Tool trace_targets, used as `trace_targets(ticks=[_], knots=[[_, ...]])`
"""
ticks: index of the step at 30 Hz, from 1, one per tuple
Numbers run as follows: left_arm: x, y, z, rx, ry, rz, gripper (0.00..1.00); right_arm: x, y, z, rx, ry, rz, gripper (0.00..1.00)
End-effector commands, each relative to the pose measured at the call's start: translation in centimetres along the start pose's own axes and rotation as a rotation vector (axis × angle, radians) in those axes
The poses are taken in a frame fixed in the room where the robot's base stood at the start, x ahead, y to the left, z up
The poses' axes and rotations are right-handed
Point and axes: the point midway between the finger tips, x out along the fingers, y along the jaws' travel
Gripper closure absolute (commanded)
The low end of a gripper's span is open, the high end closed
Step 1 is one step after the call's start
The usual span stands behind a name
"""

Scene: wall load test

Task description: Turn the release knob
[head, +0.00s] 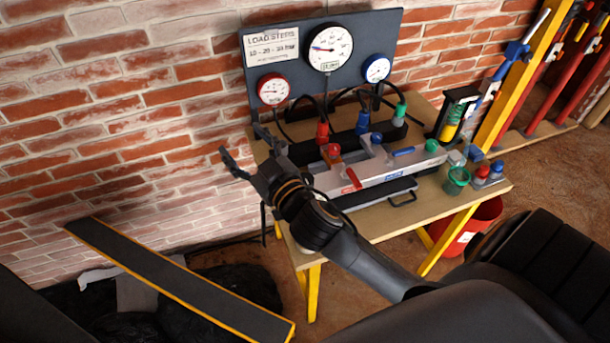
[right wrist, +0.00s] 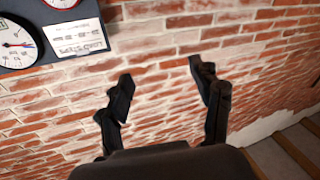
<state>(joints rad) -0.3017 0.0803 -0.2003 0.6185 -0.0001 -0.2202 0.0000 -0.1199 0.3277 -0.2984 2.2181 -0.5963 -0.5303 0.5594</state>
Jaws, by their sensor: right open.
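The test bench (head: 480,193) carries a grey valve block (head: 355,177) with a red knob (head: 333,150), a blue knob (head: 376,137) and a green knob (head: 432,146). Red and blue levers also sit on it. I cannot tell which knob is the release knob. My right gripper (head: 243,147) is open and empty, left of the block and in front of the brick wall. In the right wrist view its two fingers (right wrist: 161,75) stand apart with only wall between them. My right arm hides part of the bench's left end. My left gripper is not in view.
A dark gauge panel (head: 285,48) with several dials and a load-steps card (head: 271,47) stands behind the bench. Hoses run below it. A yellow post (head: 515,75) rises at the right. A red bucket (head: 478,222) is under the bench. A dark ramp (head: 180,275) lies lower left.

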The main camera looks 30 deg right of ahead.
Motion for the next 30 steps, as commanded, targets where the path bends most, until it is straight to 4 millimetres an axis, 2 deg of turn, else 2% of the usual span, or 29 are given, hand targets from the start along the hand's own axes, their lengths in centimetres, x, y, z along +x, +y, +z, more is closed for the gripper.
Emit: trace_targets(ticks=[1,3,6,8,11,13,16,17,20,21,23,24,27,30], knots=[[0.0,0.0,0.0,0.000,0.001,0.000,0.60,1.3,-1.0,-3.3,-0.038,0.143,-0.055,0.35],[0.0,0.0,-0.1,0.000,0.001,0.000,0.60,2.1,-3.1,-7.2,-0.090,0.321,-0.158,0.35],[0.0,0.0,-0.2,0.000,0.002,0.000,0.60,1.9,-6.8,-11.1,-0.188,0.526,-0.351,0.35],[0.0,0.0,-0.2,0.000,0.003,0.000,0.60,1.4,-9.2,-12.2,-0.260,0.613,-0.488,0.35],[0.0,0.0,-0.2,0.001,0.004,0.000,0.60,0.3,-12.6,-11.8,-0.401,0.687,-0.739,0.35],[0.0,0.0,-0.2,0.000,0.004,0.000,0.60,-0.4,-14.2,-10.1,-0.512,0.680,-0.920,0.35],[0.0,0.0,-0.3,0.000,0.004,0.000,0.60,-0.9,-14.7,-6.0,-0.680,0.576,-1.168,0.35],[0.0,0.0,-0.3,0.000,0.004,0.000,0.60,-0.9,-14.3,-4.6,-0.732,0.524,-1.235,0.35],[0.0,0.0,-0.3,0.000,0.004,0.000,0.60,-0.5,-11.3,0.4,-0.896,0.280,-1.425,0.35],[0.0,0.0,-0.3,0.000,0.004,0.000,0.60,-0.3,-9.3,2.2,-0.953,0.155,-1.481,0.35],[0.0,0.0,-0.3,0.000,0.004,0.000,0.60,0.0,-5.6,4.6,-1.029,-0.052,-1.539,0.35],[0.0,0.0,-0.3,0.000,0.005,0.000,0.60,0.1,-2.9,5.8,-1.066,-0.194,-1.559,0.35],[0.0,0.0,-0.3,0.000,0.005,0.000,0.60,0.1,3.5,7.4,-1.121,-0.524,-1.559,0.35],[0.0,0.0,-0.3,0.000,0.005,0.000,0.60,-0.4,8.6,7.8,-1.134,-0.775,-1.522,0.35]])
